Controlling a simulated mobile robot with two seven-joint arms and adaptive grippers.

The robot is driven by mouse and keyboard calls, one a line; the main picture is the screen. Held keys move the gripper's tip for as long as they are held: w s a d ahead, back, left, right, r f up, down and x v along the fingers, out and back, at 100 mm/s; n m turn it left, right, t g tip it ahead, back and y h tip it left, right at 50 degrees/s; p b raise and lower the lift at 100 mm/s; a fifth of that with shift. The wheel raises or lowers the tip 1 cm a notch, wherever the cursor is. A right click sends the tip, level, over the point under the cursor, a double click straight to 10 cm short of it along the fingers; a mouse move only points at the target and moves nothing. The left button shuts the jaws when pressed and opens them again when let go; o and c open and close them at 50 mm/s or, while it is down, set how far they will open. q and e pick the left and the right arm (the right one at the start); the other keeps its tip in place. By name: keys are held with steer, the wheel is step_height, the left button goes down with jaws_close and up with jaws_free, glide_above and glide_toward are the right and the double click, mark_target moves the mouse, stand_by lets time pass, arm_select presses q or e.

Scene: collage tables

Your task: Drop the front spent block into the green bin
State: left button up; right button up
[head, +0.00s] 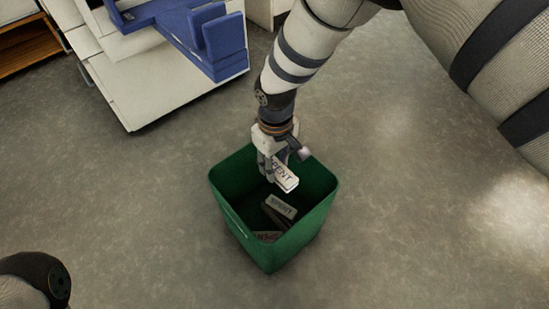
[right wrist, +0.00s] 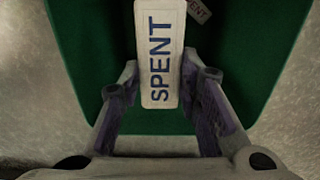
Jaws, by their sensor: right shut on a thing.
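My right gripper (head: 279,168) is shut on a white block marked SPENT (head: 286,177), and holds it over the opening of the green bin (head: 224,205). In the right wrist view the held block (right wrist: 159,55) stands between the two fingers (right wrist: 160,100), with the bin's green inside (right wrist: 235,90) behind it. Other blocks lie inside the bin, one marked SPENT (head: 281,206) and another (head: 268,236) partly hidden by the bin's front wall. My left gripper is not in view; only a dark part of my body shows at the lower left.
A white cabinet with a blue rack (head: 215,38) stands at the upper left. A wooden shelf (head: 25,43) is at the far left corner. The grey floor (head: 130,200) around the bin is clear.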

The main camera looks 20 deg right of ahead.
mark_target(275, 166)
steer(key=shift+r, duration=0.1)
steer(key=o, duration=1)
steer(key=shift+r, duration=0.1)
step_height(275, 166, up, 12)
steer(key=shift+f, duration=0.1)
